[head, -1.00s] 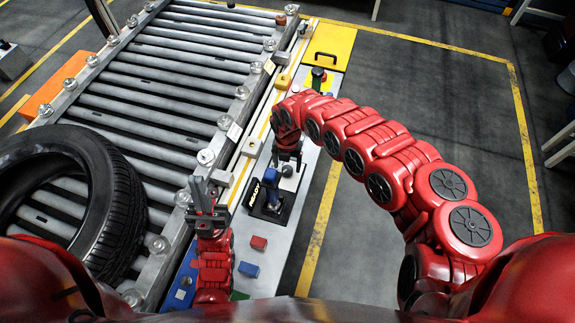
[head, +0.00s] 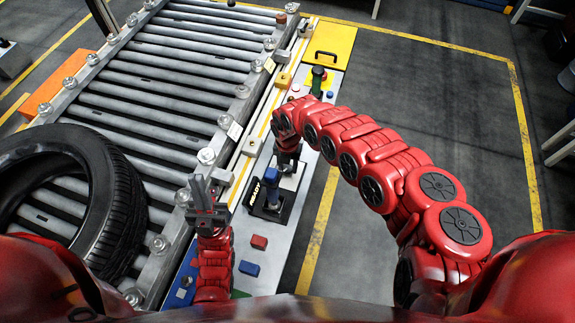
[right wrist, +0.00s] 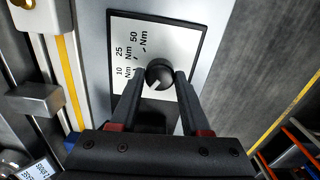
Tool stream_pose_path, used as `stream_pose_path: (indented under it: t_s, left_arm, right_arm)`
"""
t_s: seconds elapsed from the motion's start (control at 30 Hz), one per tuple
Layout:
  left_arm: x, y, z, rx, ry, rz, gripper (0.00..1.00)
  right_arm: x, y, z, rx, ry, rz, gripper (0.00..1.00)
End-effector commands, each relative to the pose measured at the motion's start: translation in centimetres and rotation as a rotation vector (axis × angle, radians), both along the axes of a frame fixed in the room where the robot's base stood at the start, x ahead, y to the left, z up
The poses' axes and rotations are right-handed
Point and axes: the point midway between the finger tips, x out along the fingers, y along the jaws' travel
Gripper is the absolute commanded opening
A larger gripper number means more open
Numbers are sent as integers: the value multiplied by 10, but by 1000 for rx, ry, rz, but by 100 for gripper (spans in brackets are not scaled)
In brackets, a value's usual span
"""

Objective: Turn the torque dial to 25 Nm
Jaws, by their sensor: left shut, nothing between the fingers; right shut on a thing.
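The torque dial is a round black knob (right wrist: 159,73) on a white, dark-edged plate (right wrist: 180,45) marked 10, 25 and 50 Nm. A white mark shows on the knob's lower-left part in the right wrist view; the fingers hide some of the plate near the 10. My right gripper (right wrist: 160,76) is shut on the knob, one finger on each side. In the head view my right gripper (head: 287,160) is over the side panel and the knob is hidden. My left gripper (head: 198,188) is shut and empty, beside the conveyor, away from the dial.
A black tyre (head: 118,195) lies on the roller conveyor (head: 165,85) at left. A blue-handled tool (head: 271,178) stands on a black "READY" plate close left of my right gripper. The floor at right is clear.

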Motion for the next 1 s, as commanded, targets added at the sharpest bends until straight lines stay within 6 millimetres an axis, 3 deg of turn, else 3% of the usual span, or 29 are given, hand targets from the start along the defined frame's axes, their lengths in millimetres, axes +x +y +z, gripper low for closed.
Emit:
stream_pose_path:
  t_s: [0.47, 1.0]
  left_arm:
    - [0, 0, -6, 0, 0, 0, 0]
    - [0, 0, -23, 0, 0, 0, 0]
  right_arm:
    - [1, 0, 0, 0, -3, -105, 0]
    - [2, 0, 0, 1, -4, -583, 0]
